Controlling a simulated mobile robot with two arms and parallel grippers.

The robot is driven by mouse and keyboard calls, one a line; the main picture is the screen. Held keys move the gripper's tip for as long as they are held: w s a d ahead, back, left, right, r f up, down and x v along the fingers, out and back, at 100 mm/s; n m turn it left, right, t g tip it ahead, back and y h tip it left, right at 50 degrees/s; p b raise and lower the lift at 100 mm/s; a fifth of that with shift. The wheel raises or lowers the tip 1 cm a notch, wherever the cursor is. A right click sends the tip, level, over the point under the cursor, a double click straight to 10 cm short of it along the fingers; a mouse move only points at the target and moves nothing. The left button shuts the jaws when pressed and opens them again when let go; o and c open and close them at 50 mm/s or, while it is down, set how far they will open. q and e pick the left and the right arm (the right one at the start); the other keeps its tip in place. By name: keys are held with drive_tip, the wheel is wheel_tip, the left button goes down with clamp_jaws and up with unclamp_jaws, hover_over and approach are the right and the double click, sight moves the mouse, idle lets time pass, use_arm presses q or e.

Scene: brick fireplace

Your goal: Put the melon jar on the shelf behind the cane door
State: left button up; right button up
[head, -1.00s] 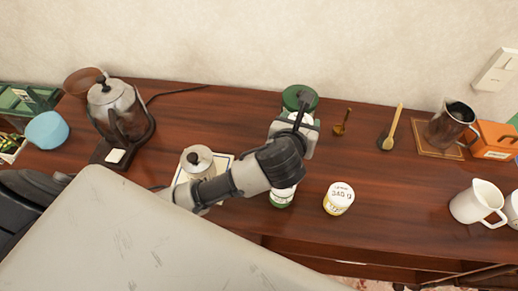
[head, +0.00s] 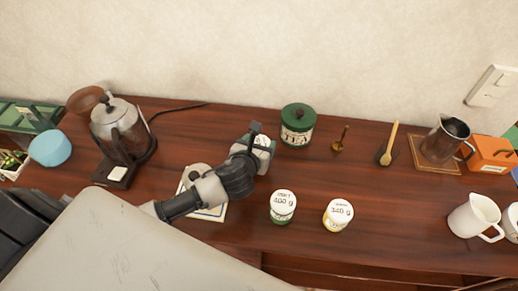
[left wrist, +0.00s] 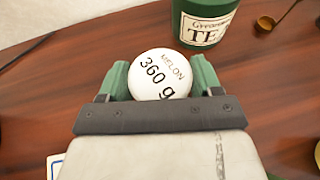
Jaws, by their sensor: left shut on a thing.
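The melon jar has a white lid marked "MELON 360 g" and shows in the left wrist view (left wrist: 160,75) between the two green fingertips of my left gripper (left wrist: 160,82). In the head view my left gripper (head: 255,143) is shut on the melon jar (head: 263,142), mostly hidden behind the gripper, left of the green tea canister (head: 297,126). I cannot tell whether the jar is lifted off the wood. The cane door and its shelf are not clearly in view. My right gripper is not in view.
Two other white-lidded jars, one marked 400 g (head: 283,206) and one 340 g (head: 338,214), stand at the front. A kettle (head: 120,128) stands at left, and a white jug (head: 474,216) and metal pitcher (head: 444,140) at right.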

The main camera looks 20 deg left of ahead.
use_arm(q)
drive_tip(key=shift+f, duration=1.2)
drive_tip(key=o, duration=1.2)
drive_tip(key=shift+f, duration=0.1)
drive_tip(key=shift+o, duration=0.2)
